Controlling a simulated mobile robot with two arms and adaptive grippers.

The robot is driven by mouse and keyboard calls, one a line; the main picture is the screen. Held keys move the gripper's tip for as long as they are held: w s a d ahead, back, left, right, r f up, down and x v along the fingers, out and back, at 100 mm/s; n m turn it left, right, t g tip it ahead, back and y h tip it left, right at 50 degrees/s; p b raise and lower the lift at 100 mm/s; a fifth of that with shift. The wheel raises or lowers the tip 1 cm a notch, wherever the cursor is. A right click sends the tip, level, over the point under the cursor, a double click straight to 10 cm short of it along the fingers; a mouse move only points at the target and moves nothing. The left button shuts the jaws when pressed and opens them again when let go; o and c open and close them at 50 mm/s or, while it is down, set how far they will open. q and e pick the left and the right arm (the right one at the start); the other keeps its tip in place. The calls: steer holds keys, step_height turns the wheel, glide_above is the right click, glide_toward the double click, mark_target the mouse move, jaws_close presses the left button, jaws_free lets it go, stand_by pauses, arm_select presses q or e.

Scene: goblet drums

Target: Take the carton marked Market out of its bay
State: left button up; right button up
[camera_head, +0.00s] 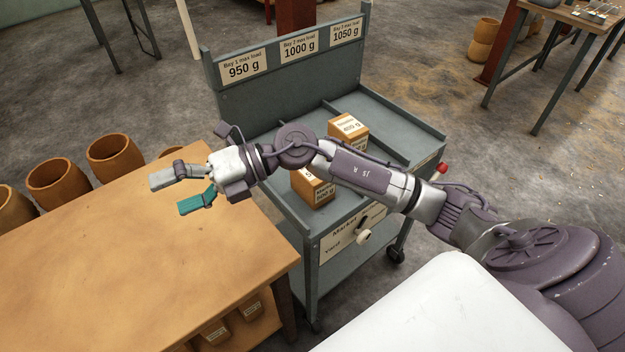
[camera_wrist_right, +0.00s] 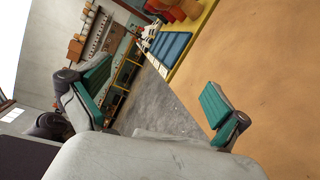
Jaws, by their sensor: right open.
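A grey cart (camera_head: 424,122) has a back board with signs reading Bay 1 max load 950 g, Bay 2 max load 1000 g and Bay 3 max load 1050 g. A small orange-brown carton (camera_head: 313,190) stands in a near bay; my right arm covers part of it and its name cannot be read. Another carton (camera_head: 348,125), labelled 400 g, stands farther back; its name is too small to read surely. My right gripper (camera_head: 180,191) is open and empty, above the wooden table and left of the cart. Its spread fingers also show in the right wrist view (camera_wrist_right: 155,95). My left gripper is out of view.
The wooden table (camera_head: 110,250) has a bare top, with labelled cartons (camera_head: 215,331) beneath it. Clay drums (camera_head: 58,182) stand behind it. A card (camera_head: 345,238) reading Market is on the cart's front, beside a pale knob. Another table (camera_head: 580,14) stands at upper right.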

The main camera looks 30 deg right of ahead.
steer(key=w+d+f+n+g+h, duration=0.2)
steer(key=d+f+h, duration=0.4)
steer(key=d, duration=0.2)
steer(key=m+g+h, duration=0.1)
steer(key=m+h, duration=0.1)
steer(key=h, duration=0.8)
glide_toward(313, 181)
steer(key=shift+w+d+f, duration=0.25)
steer(key=shift+w+d, duration=0.3)
steer(key=shift+d, duration=0.05)
steer(key=shift+w+d+f, duration=0.3)
steer(key=shift+w+d, duration=0.25)
steer(key=shift+d+f, duration=0.25)
step_height(313, 181, down, 8)
steer(key=shift+a+r, duration=0.1)
steer(key=f, duration=0.1)
steer(key=w+f, duration=0.1)
steer(key=f, duration=0.2)
steer(key=shift+w+a+f+p, duration=0.25)
steer(key=shift+w+f+p, duration=0.05)
steer(key=shift+f+p, duration=0.1)
steer(key=shift+f, duration=0.3)
steer(key=shift+c, duration=0.2)
